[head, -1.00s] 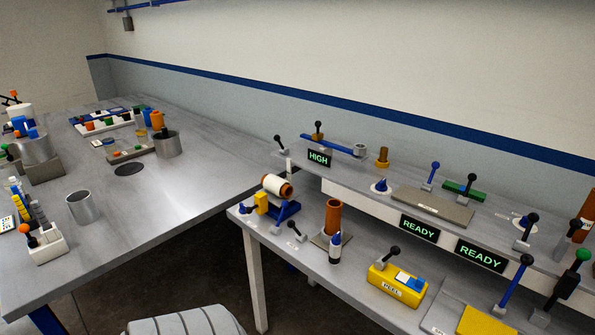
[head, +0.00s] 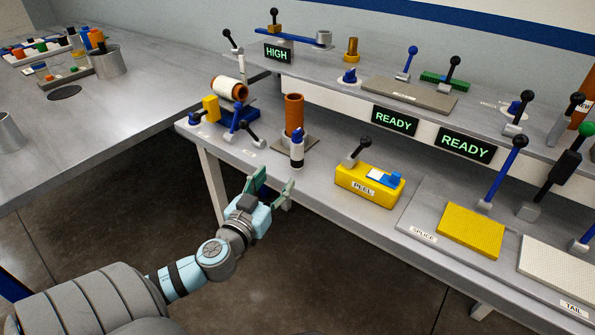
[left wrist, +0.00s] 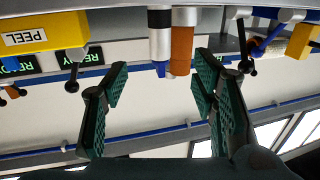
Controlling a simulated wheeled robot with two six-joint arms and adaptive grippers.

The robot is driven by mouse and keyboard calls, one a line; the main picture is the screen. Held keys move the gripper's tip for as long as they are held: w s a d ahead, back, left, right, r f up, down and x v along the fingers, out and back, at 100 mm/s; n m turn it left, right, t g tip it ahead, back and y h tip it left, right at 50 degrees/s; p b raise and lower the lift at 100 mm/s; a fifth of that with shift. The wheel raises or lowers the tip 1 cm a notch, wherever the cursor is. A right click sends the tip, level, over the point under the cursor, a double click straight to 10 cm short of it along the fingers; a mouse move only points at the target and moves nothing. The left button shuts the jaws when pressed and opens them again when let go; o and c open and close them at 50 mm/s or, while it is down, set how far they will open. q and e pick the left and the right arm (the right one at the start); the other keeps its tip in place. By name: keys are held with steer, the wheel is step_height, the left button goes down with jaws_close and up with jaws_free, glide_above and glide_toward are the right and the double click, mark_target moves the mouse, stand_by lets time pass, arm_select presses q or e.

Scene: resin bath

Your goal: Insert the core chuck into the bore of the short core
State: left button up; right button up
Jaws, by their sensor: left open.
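An orange-brown tube, which looks like the short core (head: 294,115), stands upright on a small grey plate on the lower bench. Right in front of it stands a slim white and black cylinder with a blue tip (head: 297,150); I cannot tell whether this is the core chuck. My left gripper (head: 272,184) is open and empty, just off the bench's front edge, pointing toward both. In the left wrist view, upside down, the cylinder (left wrist: 160,45) and the tube (left wrist: 181,52) show ahead, between the open fingers (left wrist: 160,88). My right gripper is not in view.
A white roll on an orange core (head: 229,89) lies on a blue stand at left. A yellow PEEL block (head: 369,186) and yellow pad (head: 470,231) are to the right. Black-knobbed levers stand along the bench and raised shelf, where a brass piece (head: 351,49) stands.

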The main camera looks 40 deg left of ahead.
mark_target(294, 152)
arm_select(q)
steer(key=x, duration=0.4)
steer(key=p+x, duration=0.1)
steer(key=x, duration=0.3)
steer(key=r+p+x, duration=0.1)
steer(key=x, duration=0.4)
steer(key=shift+w, duration=0.1)
steer(key=shift+w+a+f, duration=0.1)
steer(key=shift+w+f, duration=0.1)
steer(key=shift+w, duration=0.15)
steer(key=shift+s, duration=0.1)
jaws_close()
